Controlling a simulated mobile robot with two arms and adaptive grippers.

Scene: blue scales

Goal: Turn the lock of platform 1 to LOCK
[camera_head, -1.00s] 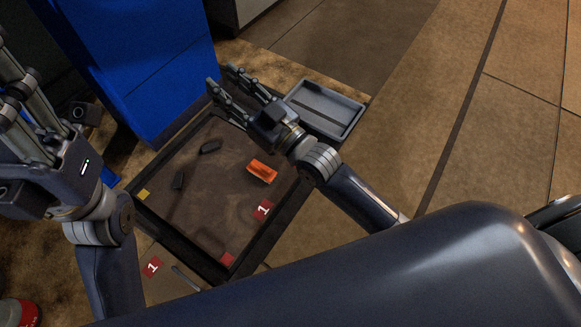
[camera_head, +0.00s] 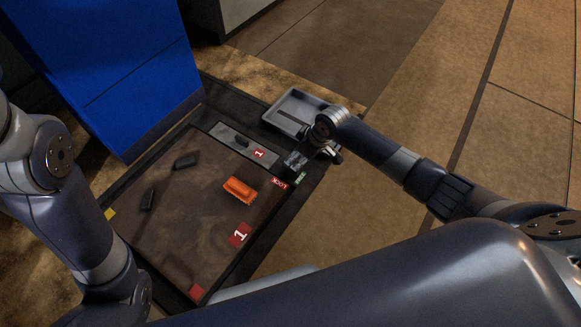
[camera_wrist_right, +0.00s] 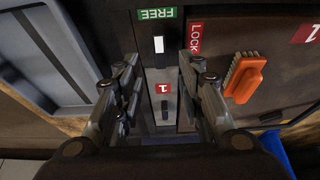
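The brown platform (camera_head: 190,225) carries a red tag marked 1. At its upper right corner, in the head view, are a green FREE label (camera_head: 300,178) and a red LOCK label (camera_head: 279,183). In the right wrist view, a small white bar (camera_wrist_right: 158,45), seemingly the lock's marker, sits just below the FREE label (camera_wrist_right: 157,13); the LOCK label (camera_wrist_right: 195,37) is to its right. My right gripper (camera_wrist_right: 160,75) is open, its fingers on either side of the lock area; contact cannot be told. In the head view it (camera_head: 296,160) is partly hidden by its wrist. My left gripper is out of view.
An orange brush (camera_head: 240,190) and two dark objects (camera_head: 186,160) lie on the platform. A grey strip (camera_head: 222,133) with a 1 tag and dark handle borders it. A grey tray (camera_head: 290,103) is beyond the lock. A blue cabinet (camera_head: 110,70) stands upper left.

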